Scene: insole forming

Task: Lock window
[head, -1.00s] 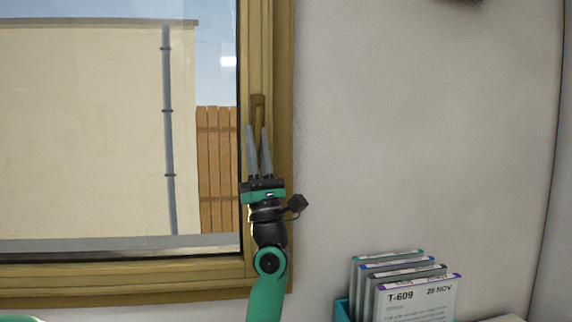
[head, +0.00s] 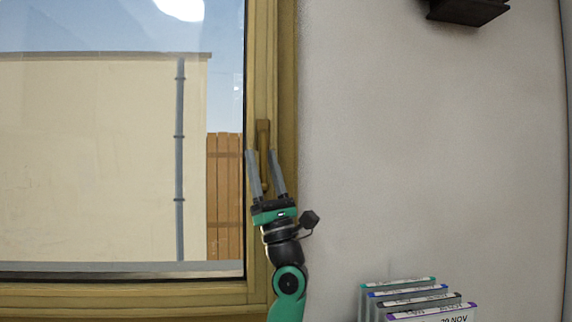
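The window (head: 257,60) has a yellow-brown wooden frame and fills the left of the head view; its sash looks closed against the frame. Its handle (head: 263,137) is a narrow brown piece on the right upright, pointing down. My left gripper (head: 262,153) reaches up from below with two long grey fingers. The fingers are apart, one on each side of the handle's lower part. I cannot tell whether either finger touches it. My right gripper is not in view.
Several labelled cases (head: 415,300) stand upright at the lower right. A dark bracket-like object (head: 467,10) is on the wall at the top right. The pale wall (head: 400,150) between them is clear.

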